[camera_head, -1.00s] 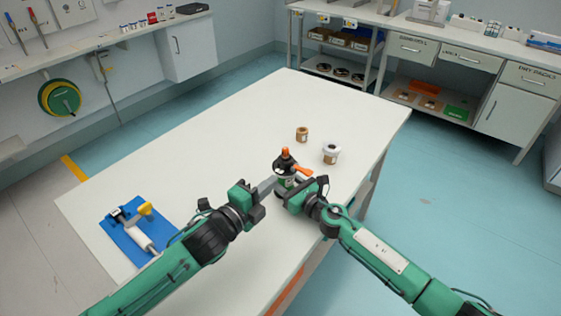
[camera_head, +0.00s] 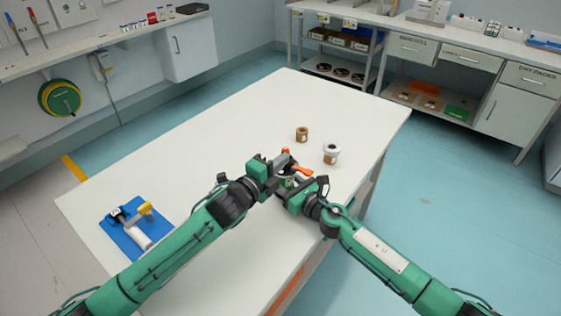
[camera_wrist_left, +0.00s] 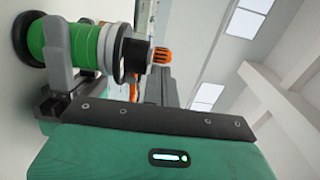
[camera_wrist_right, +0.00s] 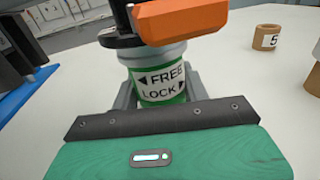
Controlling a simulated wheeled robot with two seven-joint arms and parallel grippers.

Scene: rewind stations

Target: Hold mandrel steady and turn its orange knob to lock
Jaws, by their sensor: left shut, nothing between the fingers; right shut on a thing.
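The mandrel (camera_wrist_right: 160,88) stands upright on the table, with a green body labelled FREE and LOCK, a black collar and orange parts on top. My right gripper (camera_head: 289,186) is shut around its green body, one finger on each side in the right wrist view. An orange arm (camera_head: 303,172) juts sideways from the top; it fills the upper right wrist view (camera_wrist_right: 180,20). The ribbed orange top (camera_wrist_left: 161,55) shows in the left wrist view. My left gripper (camera_head: 282,160) is shut and empty beside the mandrel's top. I cannot tell whether it touches the orange parts.
A brown roll (camera_head: 302,135) and a white-topped roll (camera_head: 331,155) stand just beyond the mandrel. A blue mat (camera_head: 123,239) with a yellow-knobbed device lies at the table's left. The far table (camera_head: 285,95) is clear.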

